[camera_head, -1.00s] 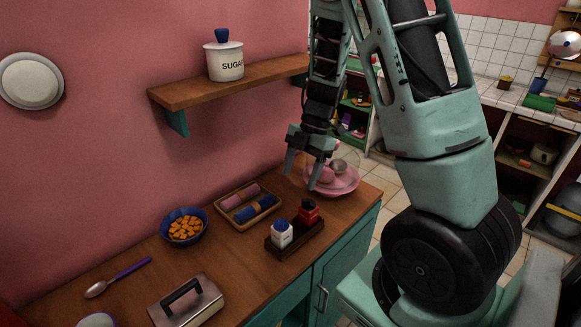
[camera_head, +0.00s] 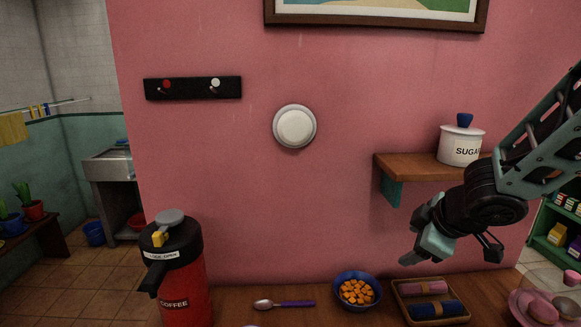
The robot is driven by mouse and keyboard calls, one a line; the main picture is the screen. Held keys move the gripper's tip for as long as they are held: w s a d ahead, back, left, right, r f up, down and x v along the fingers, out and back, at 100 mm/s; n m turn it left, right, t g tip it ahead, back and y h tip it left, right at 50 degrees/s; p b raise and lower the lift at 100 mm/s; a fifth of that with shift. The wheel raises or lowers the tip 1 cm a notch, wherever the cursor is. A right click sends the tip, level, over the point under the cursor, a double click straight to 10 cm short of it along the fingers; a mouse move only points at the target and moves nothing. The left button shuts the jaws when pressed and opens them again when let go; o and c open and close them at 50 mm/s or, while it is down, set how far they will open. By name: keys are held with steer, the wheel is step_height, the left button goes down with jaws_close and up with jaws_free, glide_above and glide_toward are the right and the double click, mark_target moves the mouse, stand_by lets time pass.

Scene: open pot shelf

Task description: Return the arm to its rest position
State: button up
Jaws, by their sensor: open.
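My gripper (camera_head: 448,252) is at the right of the head view, at the end of my green and black arm. It hangs in the air in front of the pink wall, above the counter and below the shelf's level. Its jaws are apart, with nothing seen between them. The white sugar pot (camera_head: 460,146) with a blue knob stands upright on the wooden wall shelf (camera_head: 405,166), just left of my arm. My arm covers the right part of the shelf.
The counter (camera_head: 235,305) holds a red coffee flask (camera_head: 180,280), a spoon (camera_head: 285,304), a blue bowl of orange cubes (camera_head: 357,291), a tray of rolled cloths (camera_head: 464,312) and pink dishes (camera_head: 530,308). A hook rail (camera_head: 193,88) and round white disc (camera_head: 295,127) are on the wall.

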steer(key=s+a+m+g, duration=0.2)
steer(key=s+a, duration=0.3)
steer(key=s, duration=0.8)
steer(key=s+a+f+m+g+h, duration=0.1)
steer(key=s+a+g, duration=0.4)
steer(key=s, duration=0.9)
steer(key=shift+a+f+m+b, duration=0.15)
steer(key=shift+a+m+b, duration=0.35)
steer(key=shift+m, duration=0.2)
